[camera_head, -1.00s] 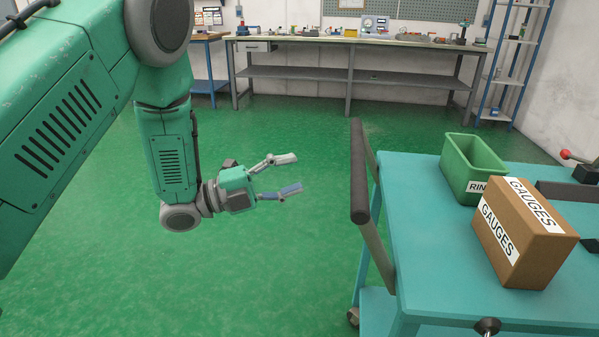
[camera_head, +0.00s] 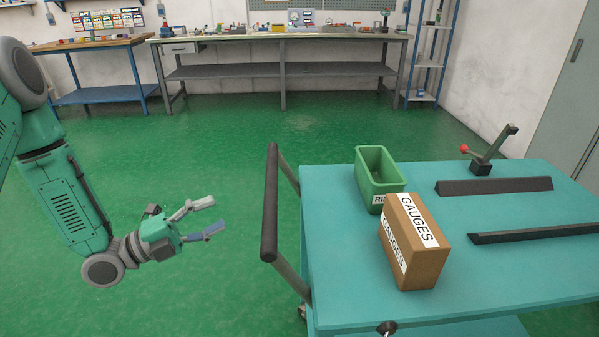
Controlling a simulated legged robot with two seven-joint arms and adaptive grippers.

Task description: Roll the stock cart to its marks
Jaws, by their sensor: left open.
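The stock cart (camera_head: 330,225) is teal and stands at the right, cut off by the picture's lower and right edges. Its dark push handle (camera_head: 270,203) rises at the cart's left end. A brown box marked GAUGES (camera_head: 432,262) and a green bin (camera_head: 380,178) with a partly hidden label stand on its top. My left gripper (camera_head: 209,218) is open and empty, left of the handle and apart from it, its fingers pointing right. My right gripper is out of view. No floor marks show.
Two dark bars (camera_head: 495,187) and a red-knobbed lever (camera_head: 478,160) sit on the cart top. A long workbench (camera_head: 284,72), a smaller blue-legged table (camera_head: 95,95) and a blue shelf rack (camera_head: 425,65) stand along the back wall. Green floor between is clear.

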